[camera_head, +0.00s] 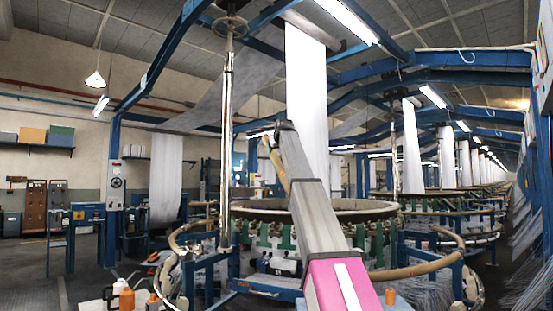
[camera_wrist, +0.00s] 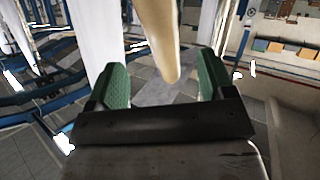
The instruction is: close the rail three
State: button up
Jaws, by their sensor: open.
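A tan, rounded rail end (camera_wrist: 158,40) shows in the wrist view. It reaches down between the two green-padded fingers of my gripper (camera_wrist: 162,72). The fingers are wide apart, with a gap on both sides of the rail, and do not appear to touch it. In the head view a tan rail (camera_head: 276,163) stands raised and tilted beside the upper end of my arm, above the loom ring. My arm hides part of it, and my gripper is not clearly seen there. No label shows which rail is number three.
The round loom ring (camera_head: 370,212) stands behind my arm. Other tan curved rails are low at the right (camera_head: 420,268) and left (camera_head: 187,232). A metal post (camera_head: 226,140) rises left of my arm. A white fabric sheet (camera_head: 305,95) hangs behind it. Orange-capped bottles (camera_head: 126,298) stand at lower left.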

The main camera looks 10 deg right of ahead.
aim_at(275, 154)
jog(key=x, duration=0.9)
jog(key=shift+w+f, duration=0.1)
jog(key=shift+w, duration=0.2)
